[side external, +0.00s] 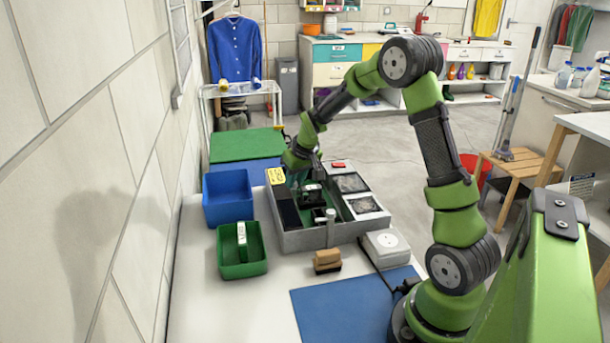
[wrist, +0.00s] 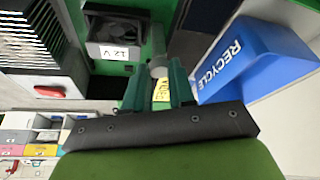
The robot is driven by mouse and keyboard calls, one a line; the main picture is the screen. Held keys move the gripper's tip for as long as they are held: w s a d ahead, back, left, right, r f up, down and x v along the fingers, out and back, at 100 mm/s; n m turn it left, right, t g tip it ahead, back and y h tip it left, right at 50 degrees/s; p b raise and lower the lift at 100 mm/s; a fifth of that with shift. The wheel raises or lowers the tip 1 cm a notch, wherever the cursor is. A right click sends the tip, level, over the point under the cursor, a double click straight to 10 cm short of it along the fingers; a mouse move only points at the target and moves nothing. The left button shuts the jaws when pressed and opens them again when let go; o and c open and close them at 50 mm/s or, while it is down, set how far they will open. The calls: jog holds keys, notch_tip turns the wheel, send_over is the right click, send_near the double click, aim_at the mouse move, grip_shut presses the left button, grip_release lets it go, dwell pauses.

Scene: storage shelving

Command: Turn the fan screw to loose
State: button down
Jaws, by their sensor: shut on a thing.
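A grey open case (side external: 305,241) with a green inside stands on the white bench. Two square dark fans (side external: 351,183) sit along its right side. My gripper (side external: 304,184) reaches down into the far left part of the case. In the wrist view its two teal fingers (wrist: 158,82) are close together around a small grey cylindrical piece (wrist: 157,65). I take this piece to be the fan screw, but its thread and seat are hidden. A black and grey block marked 12 V (wrist: 115,50) is just left of the fingers.
A blue bin (side external: 228,199), marked RECYCLE in the wrist view (wrist: 240,60), and a green bin (side external: 242,262) stand left of the case. A brown block (side external: 327,262) and a white device (side external: 385,247) lie in front. A blue mat (side external: 340,309) is clear.

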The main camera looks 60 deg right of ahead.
jog(key=shift+s+d+n+y, duration=0.1)
jog(key=shift+n+y, duration=0.35)
jog(key=shift+n, duration=0.65)
jog(key=shift+d+n+y, duration=0.1)
jog(key=shift+n+y, duration=0.35)
jog(key=shift+n, duration=0.65)
jog(key=c, duration=0.9)
grip_release()
jog(key=shift+c, duration=0.2)
jog(key=v, duration=1.7)
jog(key=shift+s, duration=0.15)
jog(key=shift+f, duration=0.15)
